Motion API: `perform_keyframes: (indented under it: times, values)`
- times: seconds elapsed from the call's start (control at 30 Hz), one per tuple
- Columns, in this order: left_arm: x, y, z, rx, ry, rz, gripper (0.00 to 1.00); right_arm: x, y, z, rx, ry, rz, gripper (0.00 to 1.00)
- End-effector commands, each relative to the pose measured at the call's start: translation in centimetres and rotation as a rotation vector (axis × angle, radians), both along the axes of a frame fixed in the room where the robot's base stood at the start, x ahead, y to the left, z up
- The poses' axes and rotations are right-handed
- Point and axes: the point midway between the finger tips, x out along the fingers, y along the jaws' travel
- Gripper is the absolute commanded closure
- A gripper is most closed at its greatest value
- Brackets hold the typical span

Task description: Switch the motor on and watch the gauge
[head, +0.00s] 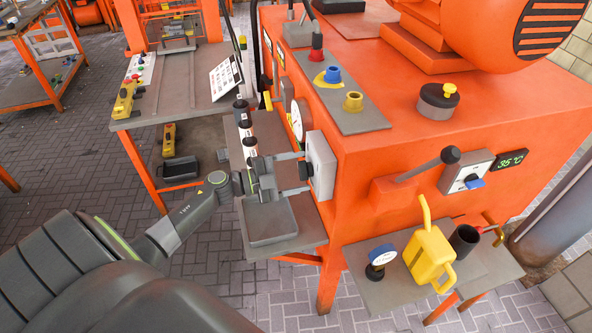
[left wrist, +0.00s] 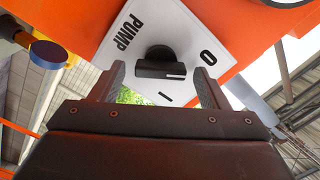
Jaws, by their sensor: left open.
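A large orange motor (head: 500,30) with black vents sits on the orange machine. On the machine's side is a white switch plate (head: 322,165). In the left wrist view it reads PUMP, with O and I marks, and has a black knob (left wrist: 160,67). The knob's white mark points right, between O and I; I cannot tell which it is set to. My left gripper (head: 302,172) is open, its fingers pointing at the plate on either side of the knob, not closed on it. A white round gauge (head: 298,118) on the same side is seen edge-on, its reading unclear. My right gripper is out of view.
A second switch with a blue handle (head: 473,183) is beside a 35 °C display (head: 512,159). A black-knobbed lever (head: 450,155) juts from the front. A grey shelf (head: 299,222) lies below my gripper.

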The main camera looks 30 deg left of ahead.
Motion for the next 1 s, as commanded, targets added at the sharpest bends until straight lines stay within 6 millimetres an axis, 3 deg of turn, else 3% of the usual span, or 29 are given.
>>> perform_keyframes:
  times: [0.17, 0.5, 1.0]
  values:
    - [0.0, 0.0, 0.0, 0.000, 0.000, 0.000, 0.34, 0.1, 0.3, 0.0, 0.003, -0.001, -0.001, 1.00]
    - [0.0, 0.0, 0.0, 0.000, 0.000, 0.000, 0.76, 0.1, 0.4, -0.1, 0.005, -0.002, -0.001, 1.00]
    - [-0.1, 0.0, -0.4, 0.117, -0.100, 0.000, 0.76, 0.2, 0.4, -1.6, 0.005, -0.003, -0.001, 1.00]
